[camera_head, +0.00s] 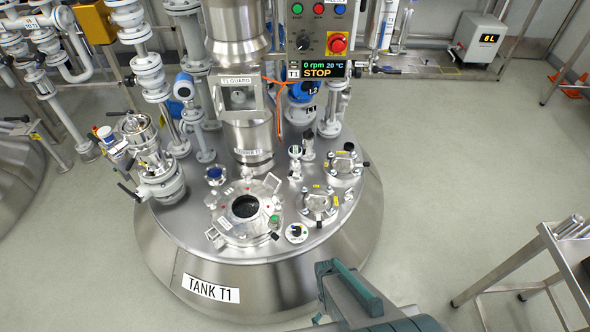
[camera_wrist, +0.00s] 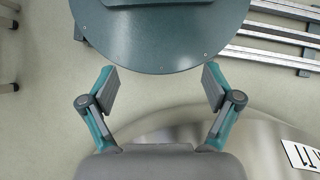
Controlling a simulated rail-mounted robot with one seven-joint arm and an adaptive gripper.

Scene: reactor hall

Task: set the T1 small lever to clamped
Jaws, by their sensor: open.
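Tank T1 (camera_head: 262,277) is a large steel vessel with several fittings on its lid. A small round hatch (camera_head: 318,204) with a yellow tag sits right of the open manway (camera_head: 246,208). A second small hatch (camera_head: 345,165) with dark-ended levers stands behind it. Which lever is the T1 small lever, and whether it is clamped, I cannot tell at this size. My gripper (camera_wrist: 160,88) is open and empty in the wrist view, its fingers wide apart. Tank T1's curved side (camera_wrist: 235,118) is in the lower part of that view, apart from the fingers.
A control box (camera_head: 318,30) with a display reading STOP stands behind the lid. A tall steel column (camera_head: 247,120) rises from it. A metal table (camera_head: 560,260) is at the right. Pipes and valves crowd the left. Floor between tank and table is free.

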